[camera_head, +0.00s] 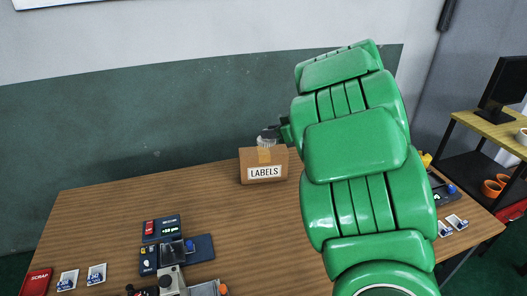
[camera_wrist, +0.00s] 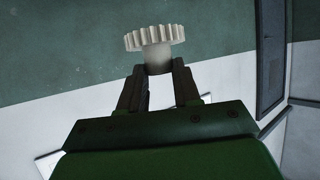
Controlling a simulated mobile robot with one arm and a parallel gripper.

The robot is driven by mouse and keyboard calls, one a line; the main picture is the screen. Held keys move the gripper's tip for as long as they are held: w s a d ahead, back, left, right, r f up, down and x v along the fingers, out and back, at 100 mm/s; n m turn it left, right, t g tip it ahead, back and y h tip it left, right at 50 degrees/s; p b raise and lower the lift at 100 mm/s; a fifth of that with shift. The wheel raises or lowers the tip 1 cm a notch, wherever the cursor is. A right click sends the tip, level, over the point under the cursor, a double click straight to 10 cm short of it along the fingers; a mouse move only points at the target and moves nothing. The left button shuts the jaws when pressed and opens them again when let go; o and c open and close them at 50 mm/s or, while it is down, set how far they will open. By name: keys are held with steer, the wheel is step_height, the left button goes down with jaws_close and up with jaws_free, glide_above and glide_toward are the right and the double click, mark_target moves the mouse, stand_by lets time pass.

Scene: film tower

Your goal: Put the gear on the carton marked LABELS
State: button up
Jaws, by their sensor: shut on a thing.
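The carton marked LABELS (camera_head: 264,173) stands upright on the wooden table, left of my large green arm in the head view. A white gear (camera_wrist: 154,38) with a toothed wheel and a short round hub shows in the wrist view. My gripper (camera_wrist: 158,72) is shut on its hub. In the head view my gripper (camera_head: 272,133) is small and dark, and the pale gear (camera_head: 266,143) shows just at the carton's top. I cannot tell whether the gear touches the carton.
The table (camera_head: 105,215) is clear around the carton's left side. Dark devices (camera_head: 162,228) stand at the front middle. A red SCRAP box (camera_head: 37,281) and small cards lie at the front left. A shelf with a monitor (camera_head: 503,83) stands at the right.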

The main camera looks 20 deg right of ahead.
steer(key=w+d+f, duration=0.1)
steer(key=w+f, duration=0.1)
steer(key=w, duration=0.2)
steer(key=w+d+f, duration=0.1)
steer(key=w+f, duration=0.2)
steer(key=w, duration=0.1)
steer(key=w+d+f, duration=0.1)
steer(key=w+f, duration=0.2)
steer(key=w, duration=0.1)
steer(key=shift+w+f, duration=0.1)
steer(key=shift+f, duration=0.1)
steer(key=shift+w+d+f, duration=0.1)
steer(key=shift+w+f, duration=0.5)
steer(key=shift+f, duration=1.6)
steer(key=o, duration=1.1)
steer(key=shift+f, duration=0.1)
